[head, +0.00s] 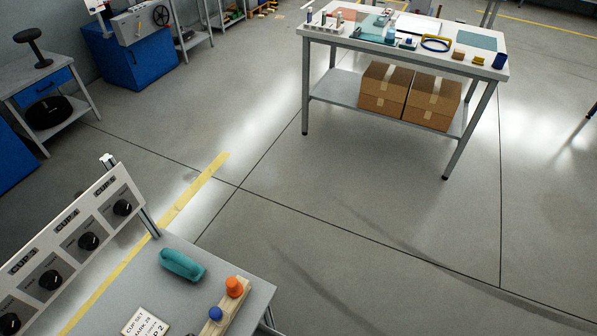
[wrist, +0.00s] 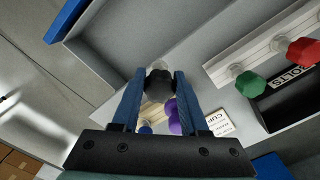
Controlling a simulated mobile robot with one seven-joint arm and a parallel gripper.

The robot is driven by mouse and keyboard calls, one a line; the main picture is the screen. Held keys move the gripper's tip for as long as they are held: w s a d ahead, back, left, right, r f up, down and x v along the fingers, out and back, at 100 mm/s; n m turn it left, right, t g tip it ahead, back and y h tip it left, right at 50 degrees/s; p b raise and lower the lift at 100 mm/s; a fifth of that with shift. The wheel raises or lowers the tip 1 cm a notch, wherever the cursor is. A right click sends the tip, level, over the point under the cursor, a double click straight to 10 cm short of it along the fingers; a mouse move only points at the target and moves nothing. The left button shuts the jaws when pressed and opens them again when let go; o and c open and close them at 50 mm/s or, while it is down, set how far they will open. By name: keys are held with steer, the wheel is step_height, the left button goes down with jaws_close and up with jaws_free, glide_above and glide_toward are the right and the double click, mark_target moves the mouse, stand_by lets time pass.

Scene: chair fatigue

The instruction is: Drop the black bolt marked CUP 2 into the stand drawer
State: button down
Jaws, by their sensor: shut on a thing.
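My gripper (wrist: 158,84) shows in the wrist view with its two blue fingers shut on a black bolt (wrist: 159,79). The bolt's dark, knob-like head sits between the fingertips. No marking on it can be read. A pale part shows just below the head. A grey surface with raised edges (wrist: 88,22) lies beyond the fingertips; I cannot tell whether it is the stand drawer. My gripper and the black bolt do not show in the head view.
A wooden rack (head: 213,326) holds orange (head: 234,287) and blue (head: 215,313) bolts near a teal roll (head: 182,264) and card (head: 144,323). A panel with black knobs (head: 88,241) stands left. The wrist view shows red (wrist: 303,51), green (wrist: 250,84) and purple (wrist: 174,124) bolts and a BOLTS label (wrist: 292,77).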

step_height(320, 180, down, 6)
steer(key=s+b, duration=0.1)
steer(key=b, duration=0.5)
steer(key=shift+s+a+f, duration=0.15)
steer(key=shift+s+a, duration=0.05)
steer(key=shift+s, duration=0.05)
steer(key=shift+c, duration=1.7)
jaws_free()
